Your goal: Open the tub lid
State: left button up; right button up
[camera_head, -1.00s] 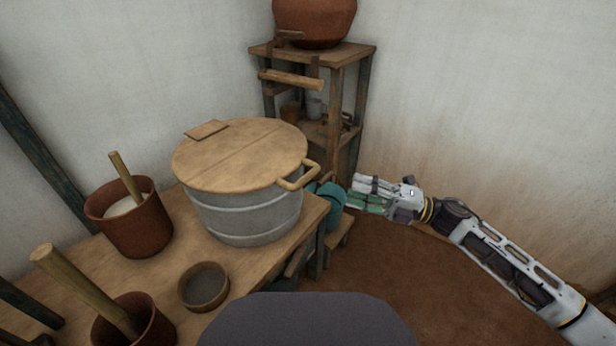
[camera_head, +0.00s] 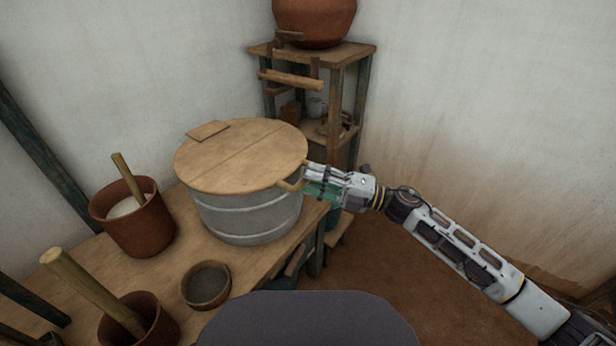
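The tub (camera_head: 246,216) is a grey banded metal vessel standing on the wooden table. Its round wooden lid (camera_head: 240,155) lies flat on top and covers it. A pale looped handle (camera_head: 289,185) sticks out from the lid's right side. My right gripper (camera_head: 310,182) is at this handle, coming from the right, and its fingertips overlap the handle's outer end. I cannot tell whether the fingers are closed on it. My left gripper is not in view.
Brown pots with wooden sticks (camera_head: 133,222) (camera_head: 138,322) and a small bowl (camera_head: 206,286) stand on the table (camera_head: 85,258). A wooden shelf (camera_head: 345,55) with a large clay pot (camera_head: 316,22) stands behind. Open floor (camera_head: 400,280) lies to the right.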

jog(key=shift+x, duration=1)
grip_shut()
